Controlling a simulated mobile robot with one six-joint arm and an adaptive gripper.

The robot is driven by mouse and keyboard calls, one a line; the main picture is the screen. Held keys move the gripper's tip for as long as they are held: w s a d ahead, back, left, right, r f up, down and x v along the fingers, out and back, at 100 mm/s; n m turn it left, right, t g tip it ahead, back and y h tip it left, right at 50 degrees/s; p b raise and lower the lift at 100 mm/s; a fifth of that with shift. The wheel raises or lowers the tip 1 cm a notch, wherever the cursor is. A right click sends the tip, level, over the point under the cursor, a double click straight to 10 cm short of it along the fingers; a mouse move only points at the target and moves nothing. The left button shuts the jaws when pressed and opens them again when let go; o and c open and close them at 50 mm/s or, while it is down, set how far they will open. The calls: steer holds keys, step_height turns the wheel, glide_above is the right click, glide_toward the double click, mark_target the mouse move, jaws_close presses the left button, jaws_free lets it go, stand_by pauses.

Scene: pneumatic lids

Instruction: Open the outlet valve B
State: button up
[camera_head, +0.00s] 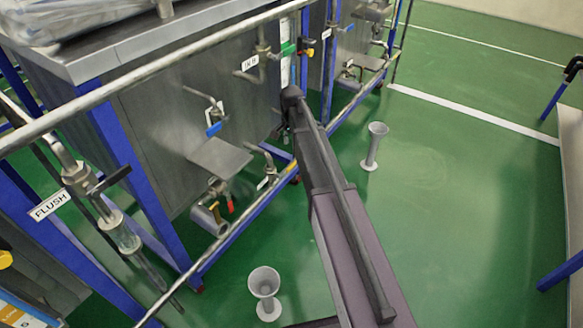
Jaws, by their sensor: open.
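No label that I can read marks outlet valve B. On the steel tank (150,150) at left, a white tag reading IN B (250,62) sits by a pipe fitting. Below it are a blue-handled valve (213,129) and, low near the tank's foot, a red-handled valve (229,203) with an open pipe end (208,219). A bent pipe (262,155) to its right has a small white tag (264,183), too small to read. My arm reaches up the middle and hides part of the tank's right side. I cannot make out my gripper's fingers.
A steel rail (150,72) crosses before the tank, with blue frame posts (130,165). A FLUSH tag (50,204) hangs by a valve at left. Two grey funnel-shaped stands (265,283) and (374,148) are on the green floor.

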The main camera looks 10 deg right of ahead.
mark_target(292, 164)
steer(key=shift+f+b, duration=5.15)
steer(key=shift+f, duration=0.3)
steer(key=shift+c, duration=0.2)
jaws_close()
